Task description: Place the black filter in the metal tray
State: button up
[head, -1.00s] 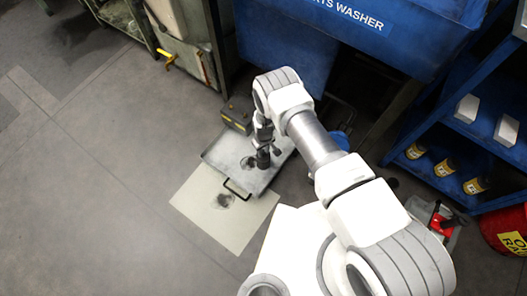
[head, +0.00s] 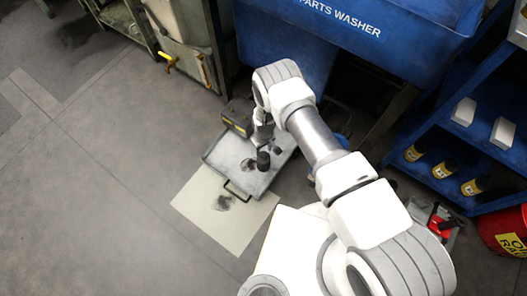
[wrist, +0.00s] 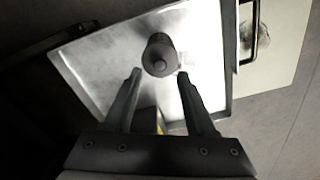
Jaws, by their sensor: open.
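The black filter (head: 263,160) is a small dark cylinder in the metal tray (head: 213,154), right of the tray's middle in the head view. In the wrist view the filter (wrist: 160,52) appears upright against the bright tray floor (wrist: 100,62), just beyond my fingertips. My gripper (wrist: 159,74) is open, with one finger on each side of the line to the filter and a gap to both. In the head view my gripper (head: 263,143) is just above and behind the filter, partly hidden by my wrist.
A stained pale sheet (head: 228,226) lies on the floor under the tray's handle side. A dark box (head: 238,114) stands behind the tray. Floor at left is clear.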

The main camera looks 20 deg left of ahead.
notch_tip(320, 180, up, 9)
jog(key=p, duration=0.2)
jog(key=shift+p, duration=0.35)
jog(key=shift+s+f, duration=0.1)
